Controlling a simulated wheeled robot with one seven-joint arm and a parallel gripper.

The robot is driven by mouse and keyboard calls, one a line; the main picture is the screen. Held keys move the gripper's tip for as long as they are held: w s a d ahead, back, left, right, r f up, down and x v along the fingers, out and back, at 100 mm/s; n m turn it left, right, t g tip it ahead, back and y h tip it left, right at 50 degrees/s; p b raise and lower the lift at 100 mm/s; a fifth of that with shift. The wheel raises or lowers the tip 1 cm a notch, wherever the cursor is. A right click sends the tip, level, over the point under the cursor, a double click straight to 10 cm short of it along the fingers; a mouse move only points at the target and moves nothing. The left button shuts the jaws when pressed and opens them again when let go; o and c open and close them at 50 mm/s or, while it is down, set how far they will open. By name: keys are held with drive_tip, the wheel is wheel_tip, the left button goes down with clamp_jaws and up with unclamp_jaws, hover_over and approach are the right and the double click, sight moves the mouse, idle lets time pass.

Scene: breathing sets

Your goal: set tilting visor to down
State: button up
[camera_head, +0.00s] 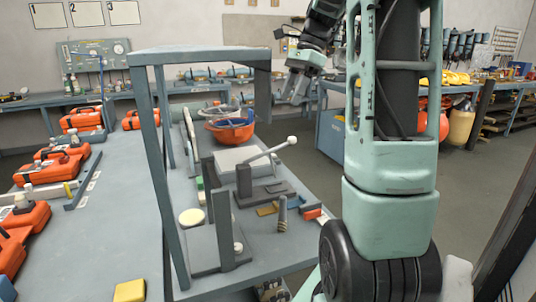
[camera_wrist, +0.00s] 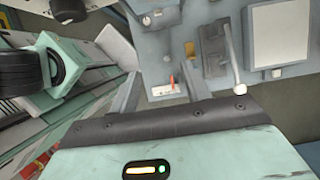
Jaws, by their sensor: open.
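An orange rounded shell (camera_head: 231,131) sits on the workbench inside the grey frame. A clear, bluish curved piece (camera_head: 216,110) rests over its top and looks like the tilting visor, raised above the shell; its exact tilt is hard to tell. My gripper (camera_head: 290,97) is open and empty, in the air to the right of the shell and apart from it. The shell and visor cannot be made out in the wrist view.
A lever with a white ball end (camera_head: 291,140) rises beside a pale plate (camera_head: 235,158); the ball also shows in the wrist view (camera_wrist: 240,89). The grey frame's post (camera_head: 150,150) stands left of the shell. Orange cases (camera_head: 82,120) line the left bench.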

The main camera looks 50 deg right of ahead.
drive_tip(key=shift+c, duration=0.4)
drive_tip(key=shift+f, duration=0.15)
drive_tip(key=c, duration=0.5)
drive_tip(key=f, duration=0.5)
drive_tip(key=w+f+y+b, duration=0.1)
drive_tip(key=f, duration=0.4)
drive_tip(key=f+y, duration=0.1)
drive_tip(key=f, duration=0.5)
drive_tip(key=shift+w+d+t, duration=0.2)
drive_tip(key=shift+w+t, duration=0.05)
drive_tip(key=shift+t, duration=0.05)
clamp_jaws()
drive_tip(key=w+a+f+t+y, duration=0.1)
drive_tip(key=w+a+f, duration=0.2)
drive_tip(key=a+f, duration=0.3)
drive_tip(key=w+a+f, duration=0.3)
drive_tip(key=a+f, duration=0.3)
drive_tip(key=f, duration=0.4)
drive_tip(key=shift+a+t+y+p, duration=0.3)
drive_tip(key=shift+t+y+p, duration=0.1)
drive_tip(key=shift+p, duration=0.05)
